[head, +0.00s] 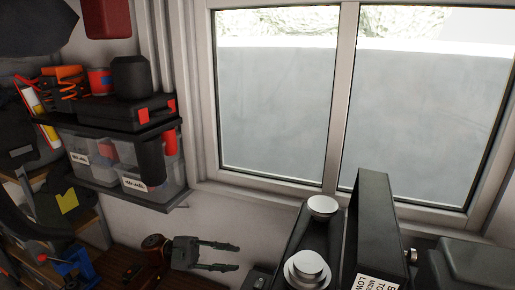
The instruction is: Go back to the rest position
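My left gripper (237,257) shows at the bottom of the head view, left of centre. Its two dark fingers point to the right and are spread apart, with nothing between them. It is over or near the workbench, just left of a dark machine; I cannot tell its exact height. My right gripper is not in view.
The dark machine with silver knobs (308,266) and an upright panel (371,222) fills the lower right. A wall shelf (112,190) holds clear bins (152,187) and a black case (118,112). A blue clamp-like tool (72,266) is at lower left. A window (340,110) is behind.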

